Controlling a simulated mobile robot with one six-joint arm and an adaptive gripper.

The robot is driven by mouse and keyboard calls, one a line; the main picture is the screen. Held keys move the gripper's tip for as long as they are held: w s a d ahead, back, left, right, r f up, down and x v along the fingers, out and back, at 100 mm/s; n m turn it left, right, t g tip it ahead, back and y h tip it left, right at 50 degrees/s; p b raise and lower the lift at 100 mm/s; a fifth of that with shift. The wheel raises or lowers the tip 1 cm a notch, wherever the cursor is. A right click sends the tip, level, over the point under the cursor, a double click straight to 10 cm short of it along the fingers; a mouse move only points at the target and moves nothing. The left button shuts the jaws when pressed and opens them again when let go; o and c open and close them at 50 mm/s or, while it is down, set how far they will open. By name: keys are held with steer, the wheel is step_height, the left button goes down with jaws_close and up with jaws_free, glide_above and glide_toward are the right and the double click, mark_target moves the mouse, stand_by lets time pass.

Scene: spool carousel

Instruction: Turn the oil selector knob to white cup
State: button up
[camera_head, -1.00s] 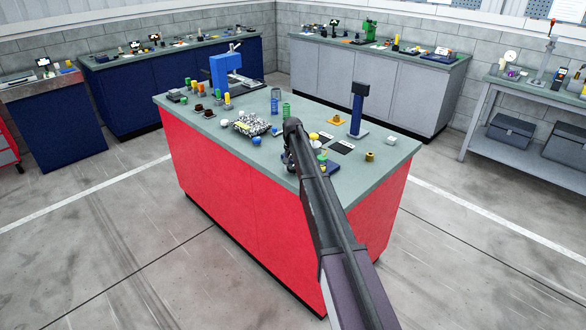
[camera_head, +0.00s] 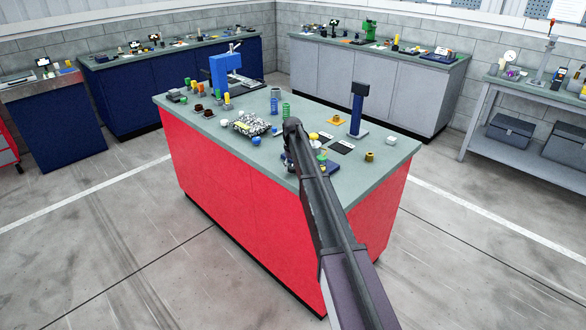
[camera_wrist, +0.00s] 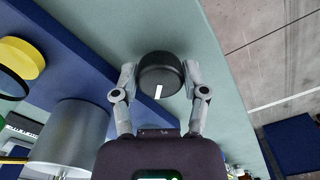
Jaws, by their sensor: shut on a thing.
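The black round selector knob (camera_wrist: 160,68) with a white pointer mark sits between the two fingers of my gripper (camera_wrist: 160,82) in the wrist view. The fingers are closed on its sides. The white mark is on the knob's side toward my palm. No white cup can be made out in the wrist view. In the head view my arm hides the knob and most of my gripper.
A grey metal cylinder (camera_wrist: 70,135) stands close to my gripper at the lower left. The red bench (camera_head: 240,205) carries a blue press (camera_head: 222,72), a dark blue post (camera_head: 357,110), a green spring (camera_head: 286,110) and several small parts. The bench edge is close at the right in the wrist view.

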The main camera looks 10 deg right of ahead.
steer(key=o, duration=1.1)
steer(key=shift+o, duration=0.2)
steer(key=shift+m, duration=0.3)
